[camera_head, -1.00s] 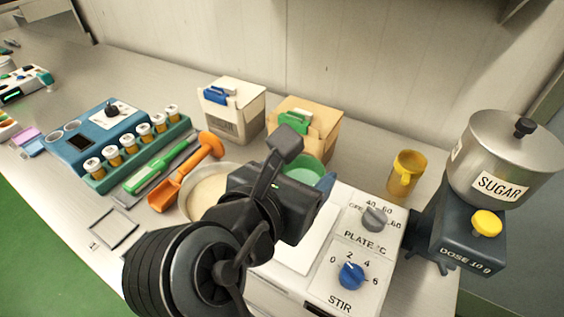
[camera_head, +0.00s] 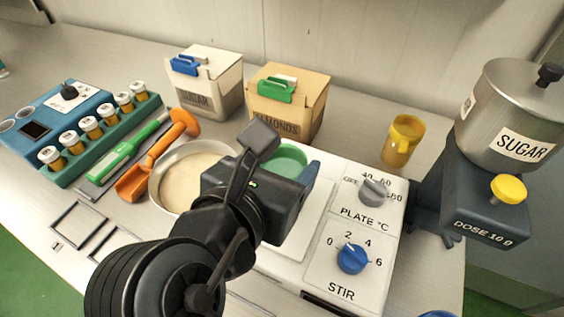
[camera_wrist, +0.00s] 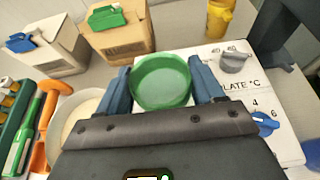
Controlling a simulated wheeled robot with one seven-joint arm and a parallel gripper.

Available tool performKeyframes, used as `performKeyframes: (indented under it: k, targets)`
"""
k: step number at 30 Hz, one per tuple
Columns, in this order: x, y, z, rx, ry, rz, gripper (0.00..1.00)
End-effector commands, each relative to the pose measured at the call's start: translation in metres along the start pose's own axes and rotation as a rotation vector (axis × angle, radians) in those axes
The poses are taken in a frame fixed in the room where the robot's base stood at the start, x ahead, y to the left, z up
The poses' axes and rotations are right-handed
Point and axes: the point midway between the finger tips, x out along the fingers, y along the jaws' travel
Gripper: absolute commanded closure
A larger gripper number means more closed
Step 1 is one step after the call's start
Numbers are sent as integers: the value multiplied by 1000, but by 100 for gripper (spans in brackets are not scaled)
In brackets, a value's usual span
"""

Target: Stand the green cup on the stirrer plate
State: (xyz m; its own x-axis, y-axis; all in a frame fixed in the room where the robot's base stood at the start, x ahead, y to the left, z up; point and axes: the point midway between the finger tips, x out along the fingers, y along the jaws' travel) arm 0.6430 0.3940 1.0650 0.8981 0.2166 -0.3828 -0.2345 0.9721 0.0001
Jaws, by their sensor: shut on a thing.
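The green cup (camera_wrist: 161,82) sits between the blue fingers of my gripper (camera_wrist: 160,84) in the wrist view, and the gripper is shut on it. In the head view the cup (camera_head: 288,160) shows only in part beyond my gripper, which hides the rest. The stirrer plate is the white unit (camera_head: 318,212) with a grey PLATE °C knob (camera_head: 373,192) and a blue STIR knob (camera_head: 352,259). The cup is over the far part of this unit's top. I cannot tell whether its base touches the plate.
A bowl of pale powder (camera_head: 170,199) stands left of the plate. A sugar box (camera_head: 212,91) and an almonds box (camera_head: 297,114) stand behind. A yellow cup (camera_head: 402,141) and the sugar dispenser (camera_head: 490,165) are on the right. An orange scoop (camera_head: 138,180) lies left.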

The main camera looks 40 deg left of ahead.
Motion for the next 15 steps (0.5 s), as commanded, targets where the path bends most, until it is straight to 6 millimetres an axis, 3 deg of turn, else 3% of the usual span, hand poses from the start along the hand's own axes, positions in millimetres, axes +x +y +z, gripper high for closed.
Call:
performKeyframes:
  k: [3,4,11,15]
  targets:
    - [1,0,-2,0,0,-1,72]
    - [1,0,-2,0,1,0,30]
    - [1,0,-2,0,0,0,8]
    - [1,0,-2,0,0,0,7]
